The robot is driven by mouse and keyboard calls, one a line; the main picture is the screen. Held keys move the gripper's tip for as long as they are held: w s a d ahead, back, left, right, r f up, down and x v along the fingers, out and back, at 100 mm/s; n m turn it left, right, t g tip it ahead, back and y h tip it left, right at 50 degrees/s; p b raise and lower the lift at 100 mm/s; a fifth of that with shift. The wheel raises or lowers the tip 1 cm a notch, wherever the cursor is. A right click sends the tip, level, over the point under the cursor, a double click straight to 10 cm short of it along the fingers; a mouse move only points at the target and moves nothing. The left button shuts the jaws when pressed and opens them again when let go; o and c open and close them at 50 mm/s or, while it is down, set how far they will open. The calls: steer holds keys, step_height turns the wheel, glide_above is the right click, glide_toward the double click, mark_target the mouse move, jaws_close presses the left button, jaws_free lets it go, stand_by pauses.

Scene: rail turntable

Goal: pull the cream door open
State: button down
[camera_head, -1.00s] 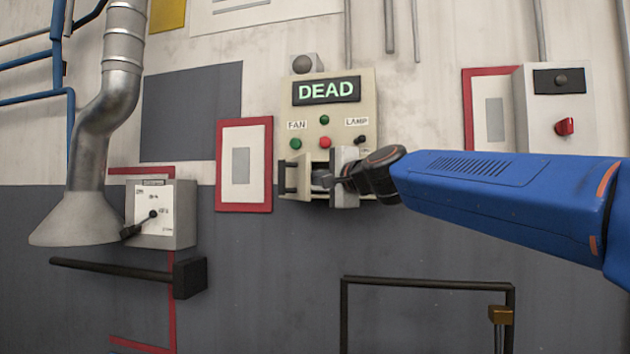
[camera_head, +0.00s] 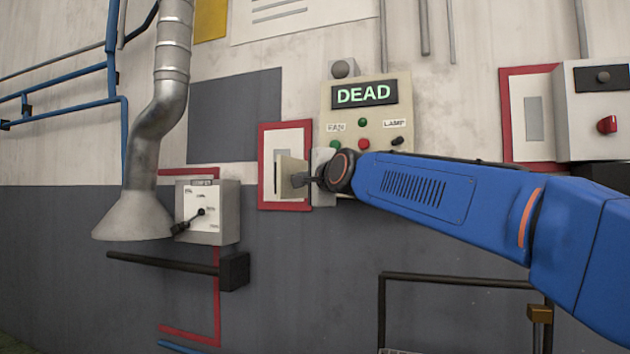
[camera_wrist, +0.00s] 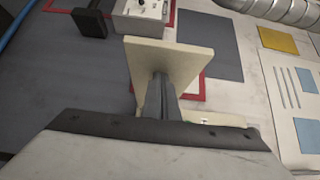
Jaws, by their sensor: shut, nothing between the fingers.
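The cream door (camera_head: 291,177) stands out from the lower part of the cream control box (camera_head: 363,112), swung away from its front. In the wrist view the door (camera_wrist: 172,62) is a flat cream panel just ahead of my fingers. My gripper (camera_head: 300,180) is shut and empty. Its fingertips, also in the wrist view (camera_wrist: 160,80), are at the door's near face and appear to touch it. The door's handle is not clear now. My gripper and wrist hide much of the box's lower front.
A grey box with a red knob (camera_head: 606,124) is at right. A dark pipe frame (camera_head: 450,279) stands below my arm.

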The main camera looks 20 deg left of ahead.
steer(key=shift+s+a, duration=0.2)
steer(key=shift+a, duration=1.2)
